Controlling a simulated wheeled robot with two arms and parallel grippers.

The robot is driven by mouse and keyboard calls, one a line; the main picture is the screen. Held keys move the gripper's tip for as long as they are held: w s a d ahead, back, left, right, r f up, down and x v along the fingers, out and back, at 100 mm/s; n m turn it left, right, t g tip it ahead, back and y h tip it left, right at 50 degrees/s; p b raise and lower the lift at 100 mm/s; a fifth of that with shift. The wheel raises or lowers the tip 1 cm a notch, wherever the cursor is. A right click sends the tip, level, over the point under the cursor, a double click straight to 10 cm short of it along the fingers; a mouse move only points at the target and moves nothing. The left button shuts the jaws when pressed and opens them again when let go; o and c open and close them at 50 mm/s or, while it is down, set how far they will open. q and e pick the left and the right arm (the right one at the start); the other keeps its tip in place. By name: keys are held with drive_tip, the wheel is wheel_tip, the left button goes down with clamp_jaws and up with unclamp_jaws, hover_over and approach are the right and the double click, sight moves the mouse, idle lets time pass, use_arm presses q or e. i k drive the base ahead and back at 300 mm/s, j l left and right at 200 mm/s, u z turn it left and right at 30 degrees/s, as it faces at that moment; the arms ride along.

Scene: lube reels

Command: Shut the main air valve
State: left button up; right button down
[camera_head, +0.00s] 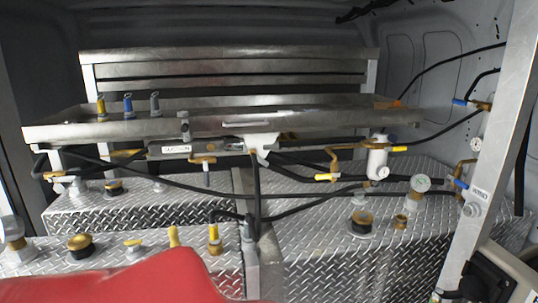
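Several small valves with coloured handles show, and I cannot tell which is the main air valve. A yellow handle (400,149) sticks out right of a white cylindrical filter (377,160). Another yellow-handled valve (327,177) hangs on brass pipe left of it. Neither of my grippers is in view.
A metal tray shelf (230,129) spans the middle above diamond-plate tanks (330,225). Black hoses (255,195) cross below it. A metal post (495,130) stands at the right. A red shape (130,284) covers the lower left front.

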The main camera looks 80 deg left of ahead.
sight(71, 178)
drive_tip(key=u, duration=3.8)
drive_tip(key=i+j, duration=0.1)
drive_tip(key=i, duration=0.3)
drive_tip(key=i+z, duration=0.1)
drive_tip(key=i, duration=0.25)
